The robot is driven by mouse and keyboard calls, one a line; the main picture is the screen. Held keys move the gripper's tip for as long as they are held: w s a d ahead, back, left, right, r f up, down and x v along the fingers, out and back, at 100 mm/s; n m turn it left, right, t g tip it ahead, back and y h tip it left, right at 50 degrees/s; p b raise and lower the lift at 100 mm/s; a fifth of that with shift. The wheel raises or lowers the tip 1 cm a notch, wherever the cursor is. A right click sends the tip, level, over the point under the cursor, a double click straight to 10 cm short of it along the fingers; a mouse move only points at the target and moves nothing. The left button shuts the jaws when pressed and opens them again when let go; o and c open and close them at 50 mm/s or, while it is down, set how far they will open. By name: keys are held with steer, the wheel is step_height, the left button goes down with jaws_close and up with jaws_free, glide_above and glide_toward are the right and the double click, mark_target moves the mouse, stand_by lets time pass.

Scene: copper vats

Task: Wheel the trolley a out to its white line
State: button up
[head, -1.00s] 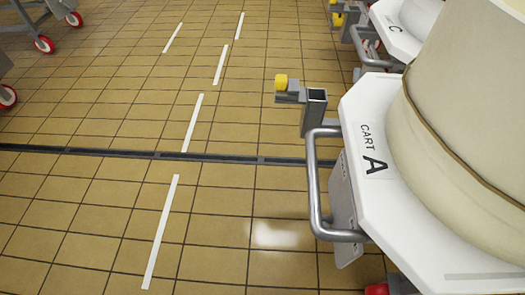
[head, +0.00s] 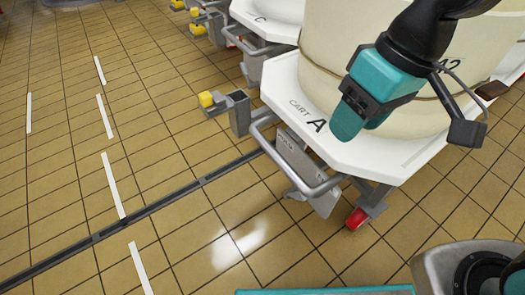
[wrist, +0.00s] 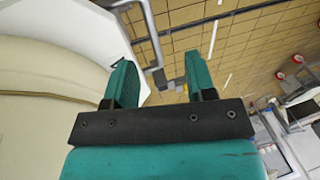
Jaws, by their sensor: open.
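Trolley A (head: 312,150) stands at the right of the head view, a white octagonal deck marked "CART A" with a cream vat (head: 325,60) on it. A grey push handle (head: 292,178) sticks out from its near left side. A red-wheeled caster (head: 357,217) shows under the deck. White floor lines (head: 113,185) lie to the left, apart from the trolley. My gripper (head: 350,120) shows in front of the vat in the head view. In the wrist view my gripper (wrist: 160,85) is open, with nothing between its teal fingers. The deck edge and vat are at the left there.
Cart C (head: 268,18) stands behind trolley A. A grey post with a yellow knob (head: 207,99) stands by the handle's far end. A dark drain channel (head: 160,208) crosses the tiled floor.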

steer(key=w+a+h+p, duration=0.2)
steer(key=w+a+p, duration=0.2)
steer(key=w+a, duration=0.1)
steer(key=t+h+p, duration=0.1)
steer(key=h+p, duration=0.1)
steer(key=p, duration=0.2)
glide_toward(278, 158)
steer(key=shift+h, duration=0.3)
steer(key=f+b, duration=0.1)
steer(key=f, duration=0.2)
steer(key=f+b, duration=0.2)
steer(key=f, duration=0.1)
steer(key=d+f+b, duration=0.1)
steer(key=f, duration=0.2)
steer(key=shift+w+f+b, duration=0.25)
steer(key=shift+w+b, duration=0.05)
steer(key=shift+c, duration=0.3)
jaws_close()
